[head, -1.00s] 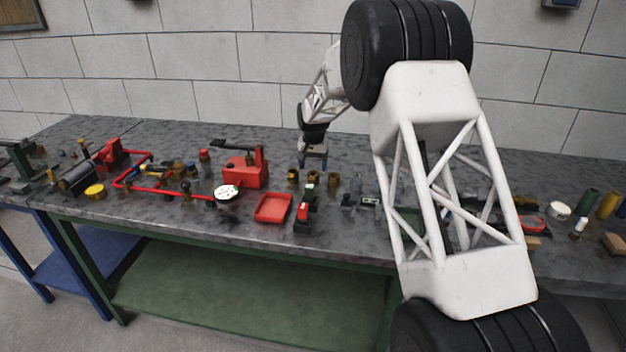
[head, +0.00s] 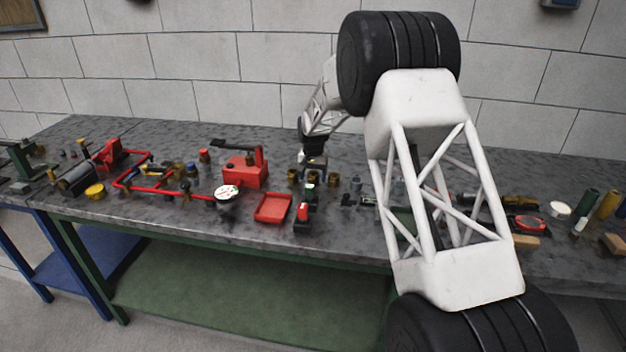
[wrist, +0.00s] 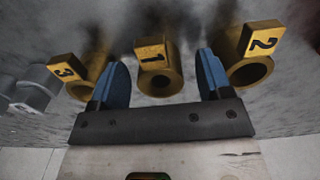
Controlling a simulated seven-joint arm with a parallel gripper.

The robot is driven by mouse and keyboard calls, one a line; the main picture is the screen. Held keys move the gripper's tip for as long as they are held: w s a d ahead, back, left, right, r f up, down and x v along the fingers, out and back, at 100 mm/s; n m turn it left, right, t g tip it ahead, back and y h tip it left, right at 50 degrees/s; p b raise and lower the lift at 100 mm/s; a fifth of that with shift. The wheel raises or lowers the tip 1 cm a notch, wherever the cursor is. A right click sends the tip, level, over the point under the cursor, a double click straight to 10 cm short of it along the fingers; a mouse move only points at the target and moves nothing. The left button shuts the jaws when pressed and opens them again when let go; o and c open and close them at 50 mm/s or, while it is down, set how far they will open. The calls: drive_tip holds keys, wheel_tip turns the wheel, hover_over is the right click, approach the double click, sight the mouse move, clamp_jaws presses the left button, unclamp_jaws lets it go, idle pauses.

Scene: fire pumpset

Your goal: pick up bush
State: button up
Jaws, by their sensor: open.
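Three brass bushes with yellow number tags show in the wrist view: bush 1 (wrist: 159,80) in the middle, bush 3 (wrist: 80,86) at left and bush 2 (wrist: 248,70) at right. My gripper (wrist: 162,80) is open, its two blue fingers apart. In this view, bush 1 appears between the fingers, with bushes 3 and 2 outside them. I cannot tell the remaining height gap. In the head view my gripper (head: 314,166) is just above and behind the row of small brass bushes (head: 333,181). Their tags are too small to read there.
A red pump-like block (head: 245,172), a red tray (head: 272,207) and a small red-and-black part (head: 303,216) stand left and in front of the bushes. Grey cylindrical parts (wrist: 30,88) lie beside bush 3. My arm hides part of the bench at right.

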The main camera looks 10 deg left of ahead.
drive_tip(key=c, duration=1.2)
drive_tip(key=shift+r, duration=0.15)
wheel_tip(320, 180, up, 10)
idle(0.5)
